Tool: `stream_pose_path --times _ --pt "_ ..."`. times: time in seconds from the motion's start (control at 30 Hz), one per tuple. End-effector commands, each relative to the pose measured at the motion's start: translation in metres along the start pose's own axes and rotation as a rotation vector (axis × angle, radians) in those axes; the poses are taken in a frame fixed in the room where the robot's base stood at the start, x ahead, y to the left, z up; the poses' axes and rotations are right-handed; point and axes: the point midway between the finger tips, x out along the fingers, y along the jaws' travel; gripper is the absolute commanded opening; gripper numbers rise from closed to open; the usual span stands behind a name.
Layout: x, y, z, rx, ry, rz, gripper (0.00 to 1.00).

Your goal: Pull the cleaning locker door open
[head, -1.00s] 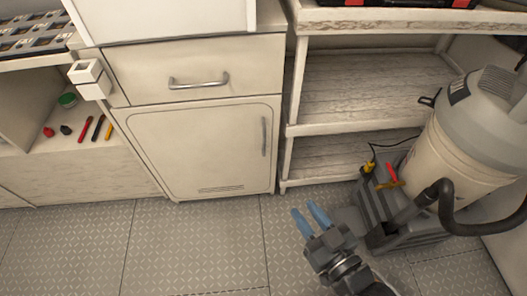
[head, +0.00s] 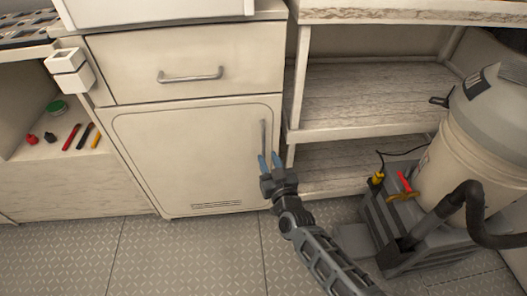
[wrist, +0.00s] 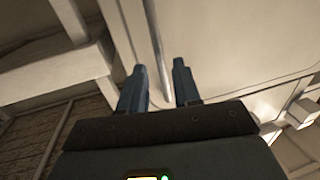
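The cleaning locker door (head: 185,155) is a cream panel below a drawer, and it is shut. Its vertical metal handle (head: 264,136) is near the door's right edge. My gripper (head: 269,161) has blue fingers and is at the lower end of the handle. In the wrist view my gripper (wrist: 159,85) is open, with its two fingers apart.
A drawer (head: 188,64) with a horizontal handle is above the door. Open wooden shelves (head: 365,92) stand just right of the locker. A large vacuum (head: 480,140) on a grey base stands at the right. The floor (head: 185,255) before the door is clear.

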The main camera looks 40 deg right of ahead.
Motion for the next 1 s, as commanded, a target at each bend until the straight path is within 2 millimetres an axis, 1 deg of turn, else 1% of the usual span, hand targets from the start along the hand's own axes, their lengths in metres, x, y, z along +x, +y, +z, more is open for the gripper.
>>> stream_pose_path --times 0.03,0.1,0.3,0.43,0.7,1.0 --pt "0.010 0.000 0.001 0.000 0.003 0.001 0.32" --pt "0.020 0.000 0.001 0.000 0.002 0.001 0.32" --pt "0.044 0.000 0.001 -0.001 0.001 0.000 0.32" --pt "0.050 0.000 0.001 0.000 0.000 0.000 0.32" --pt "0.051 0.000 0.000 0.000 0.000 -0.001 0.32" --pt "0.051 0.000 0.000 0.000 0.000 -0.001 0.04"
